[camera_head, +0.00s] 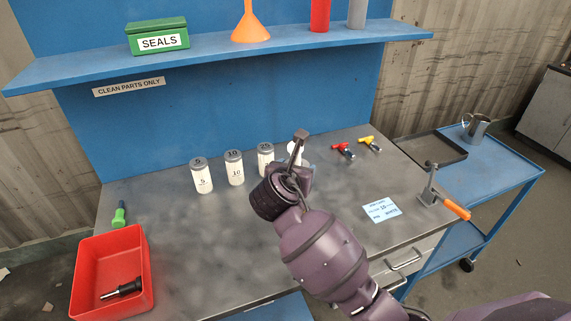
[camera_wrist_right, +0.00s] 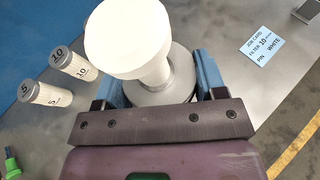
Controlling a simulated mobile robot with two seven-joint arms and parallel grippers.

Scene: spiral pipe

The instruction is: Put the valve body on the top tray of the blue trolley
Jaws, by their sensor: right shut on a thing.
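My right gripper (camera_head: 297,163) is over the middle of the bench, partly hidden behind its own wrist. In the right wrist view its blue-padded fingers (camera_wrist_right: 156,88) are shut on a pale piece with a white round top (camera_wrist_right: 130,38) and a wider grey round base, which I take to be the valve body. In the head view only a bit of its white top (camera_head: 296,148) shows. I cannot tell whether its base touches the bench. The blue trolley (camera_head: 510,175) stands right of the bench, with free room on its top. My left gripper is out of view.
A metal jug (camera_head: 475,128) and a dark shallow tray (camera_head: 430,160) are at the trolley top. A clamp with an orange handle (camera_head: 455,207) is at the bench's right edge. Several labelled jars (camera_head: 234,170) stand left of the gripper. A red bin (camera_head: 92,255) is front left.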

